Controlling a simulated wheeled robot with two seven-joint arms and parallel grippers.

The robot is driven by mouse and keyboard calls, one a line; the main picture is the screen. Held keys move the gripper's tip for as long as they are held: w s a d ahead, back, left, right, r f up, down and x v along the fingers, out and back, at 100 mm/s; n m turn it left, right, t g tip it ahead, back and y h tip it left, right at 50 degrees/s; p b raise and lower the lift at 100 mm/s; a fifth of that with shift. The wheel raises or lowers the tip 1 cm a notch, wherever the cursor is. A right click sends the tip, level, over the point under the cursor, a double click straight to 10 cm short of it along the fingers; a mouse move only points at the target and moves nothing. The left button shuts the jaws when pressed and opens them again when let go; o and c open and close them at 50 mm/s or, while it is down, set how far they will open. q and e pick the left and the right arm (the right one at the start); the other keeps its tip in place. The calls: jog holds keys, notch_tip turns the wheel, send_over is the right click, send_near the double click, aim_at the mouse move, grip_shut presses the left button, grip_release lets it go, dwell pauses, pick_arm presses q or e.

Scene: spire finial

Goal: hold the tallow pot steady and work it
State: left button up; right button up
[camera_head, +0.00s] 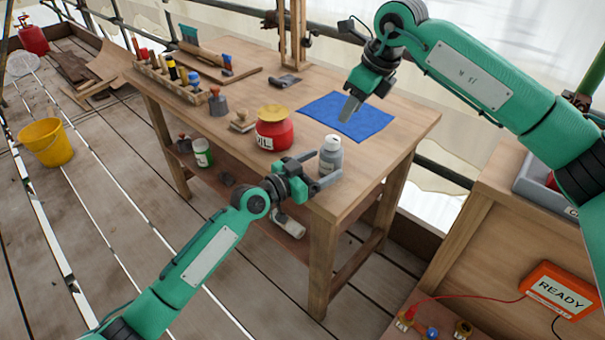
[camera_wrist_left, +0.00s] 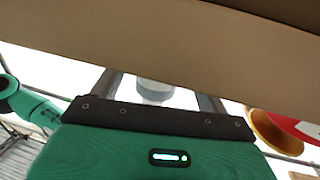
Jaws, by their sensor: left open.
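No pot carries a label I can read as tallow. A red pot (camera_head: 274,130) with a yellowish lid and a label that seems to read "OIL" stands on the bench. A small grey jar (camera_head: 331,152) with a white cap stands to its right, near the bench's front edge. My left gripper (camera_head: 318,171) is open at the jar, its fingers pointing towards it. In the left wrist view the pale jar (camera_wrist_left: 154,91) shows between the fingers, and the red pot (camera_wrist_left: 297,128) at the right edge. My right gripper (camera_head: 350,108) hangs over the blue cloth; its jaw gap is unclear.
The wooden bench (camera_head: 411,124) carries a blue cloth (camera_head: 330,108), a rack of handled tools (camera_head: 165,82), a grey weight (camera_head: 217,103) and a small block (camera_head: 242,122). A yellow bucket (camera_head: 46,143) stands left.

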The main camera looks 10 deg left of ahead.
aim_at(322, 165)
pick_arm(q)
jog(key=shift+x, duration=1.85)
jog(key=c, duration=1.1)
jog(key=shift+c, duration=0.2)
